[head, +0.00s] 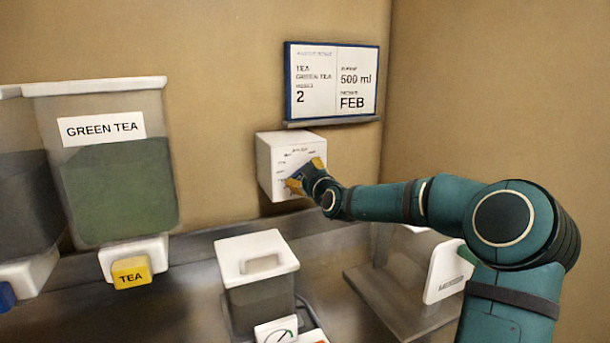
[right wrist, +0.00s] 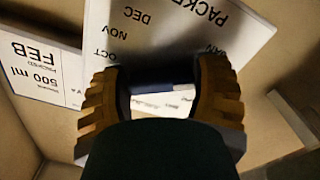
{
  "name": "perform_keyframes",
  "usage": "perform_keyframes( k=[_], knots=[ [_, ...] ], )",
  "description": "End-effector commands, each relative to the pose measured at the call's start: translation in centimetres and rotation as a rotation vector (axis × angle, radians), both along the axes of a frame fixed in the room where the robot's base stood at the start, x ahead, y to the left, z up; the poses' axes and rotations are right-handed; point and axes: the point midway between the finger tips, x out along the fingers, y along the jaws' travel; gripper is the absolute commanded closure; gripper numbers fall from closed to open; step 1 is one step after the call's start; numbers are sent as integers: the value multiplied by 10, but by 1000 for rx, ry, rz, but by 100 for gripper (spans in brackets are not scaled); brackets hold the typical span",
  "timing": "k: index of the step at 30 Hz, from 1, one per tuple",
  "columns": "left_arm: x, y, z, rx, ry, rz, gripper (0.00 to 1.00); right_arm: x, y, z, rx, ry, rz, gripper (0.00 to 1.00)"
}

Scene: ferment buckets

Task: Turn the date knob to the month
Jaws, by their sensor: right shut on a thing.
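A white box with a month dial (head: 278,165) is fixed to the back wall. In the right wrist view the dial face (right wrist: 185,35) appears upside down with PACKED, DEC, NOV and OCT legible. My right gripper (head: 306,176) is at the front of the box, its yellow-brown fingers (right wrist: 160,84) on either side of the dark blue knob (right wrist: 150,88), shut on it. Most of the knob and its pointer are hidden, so its setting cannot be read there. The sign (head: 333,82) above reads TEA GREEN TEA, 2, 500 ml and FEB. My left gripper is not in view.
A GREEN TEA dispenser (head: 120,190) with a yellow TEA tap (head: 131,272) hangs at the left. A lidded white container (head: 258,262) stands on the counter below the dial. A white labelled unit (head: 446,270) stands at the right, partly behind my right arm.

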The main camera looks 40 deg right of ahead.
Motion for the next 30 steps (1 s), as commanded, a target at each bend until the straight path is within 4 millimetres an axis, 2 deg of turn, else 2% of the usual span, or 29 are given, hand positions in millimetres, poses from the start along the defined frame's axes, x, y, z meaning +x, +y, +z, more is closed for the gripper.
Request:
perform_keyframes(
  k=[8,19,20,22,30],
  knots=[
    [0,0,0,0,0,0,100,0,1,-1,150,-47,-1,71],
    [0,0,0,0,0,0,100,0,1,-1,167,-52,-1,71],
    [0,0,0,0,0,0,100,0,1,-1,167,-52,-1,26],
    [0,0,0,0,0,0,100,0,1,-1,167,-52,-1,1],
    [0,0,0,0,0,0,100,0,1,-1,166,-53,0,1]
  ],
)
